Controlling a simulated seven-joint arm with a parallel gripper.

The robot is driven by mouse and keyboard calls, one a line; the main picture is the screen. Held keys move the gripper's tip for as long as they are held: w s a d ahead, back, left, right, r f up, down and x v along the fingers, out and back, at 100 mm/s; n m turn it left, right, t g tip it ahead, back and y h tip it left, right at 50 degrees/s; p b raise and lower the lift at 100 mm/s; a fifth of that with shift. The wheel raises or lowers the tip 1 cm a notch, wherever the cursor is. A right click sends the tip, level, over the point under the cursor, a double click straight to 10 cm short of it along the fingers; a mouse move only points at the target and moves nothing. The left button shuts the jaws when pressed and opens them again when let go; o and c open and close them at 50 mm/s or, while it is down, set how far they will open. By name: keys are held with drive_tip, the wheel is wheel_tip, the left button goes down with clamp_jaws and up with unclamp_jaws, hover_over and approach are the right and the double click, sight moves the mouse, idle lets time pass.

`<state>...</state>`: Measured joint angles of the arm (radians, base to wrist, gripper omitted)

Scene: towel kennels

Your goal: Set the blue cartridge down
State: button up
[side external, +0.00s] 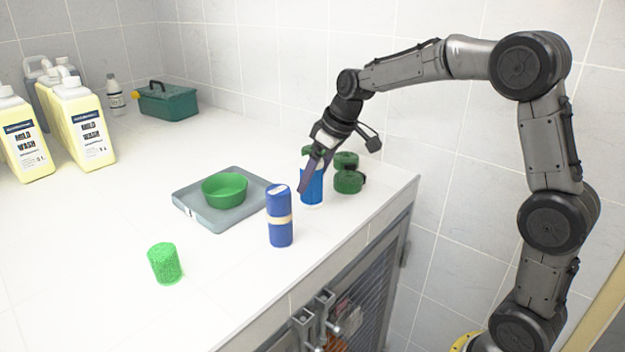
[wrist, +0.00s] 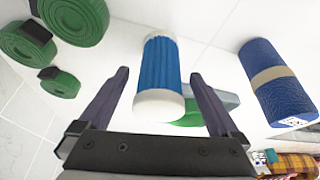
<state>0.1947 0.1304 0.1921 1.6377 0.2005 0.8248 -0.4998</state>
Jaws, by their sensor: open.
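The blue cartridge (side external: 312,188), ribbed blue with white ends, stands upright on the white counter near its right edge. In the wrist view the cartridge (wrist: 163,68) lies between the two finger lines, with clear gaps on both sides. My gripper (side external: 313,172) is open around or just beside its upper part; the side view hides the exact overlap. The wrist view shows both dark purple fingers (wrist: 160,74) spread apart, not touching the cartridge.
A blue roll with a beige band (side external: 280,216) stands close by, left of the cartridge. Green rolls (side external: 348,181) stand just right of it. A grey tray (side external: 188,204) holds a green bowl (side external: 225,188). A green cylinder (side external: 164,263) stands front left. Yellow jugs (side external: 84,125) are far left.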

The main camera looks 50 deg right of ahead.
drive_tip(key=a+v, duration=0.1)
drive_tip(key=v, duration=0.9)
drive_tip(key=s+a+f, duration=0.2)
drive_tip(key=s, duration=0.6)
drive_tip(key=s+a+f+m, duration=0.1)
drive_tip(key=s+f, duration=0.2)
drive_tip(key=s, duration=0.6)
drive_tip(key=s+a+f+m+t, duration=0.1)
drive_tip(key=s+a+f, duration=0.1)
drive_tip(key=s, duration=0.7)
drive_tip(key=shift+a+f+h, duration=0.3)
drive_tip(key=shift+f+h, duration=0.1)
drive_tip(key=shift+f, duration=0.25)
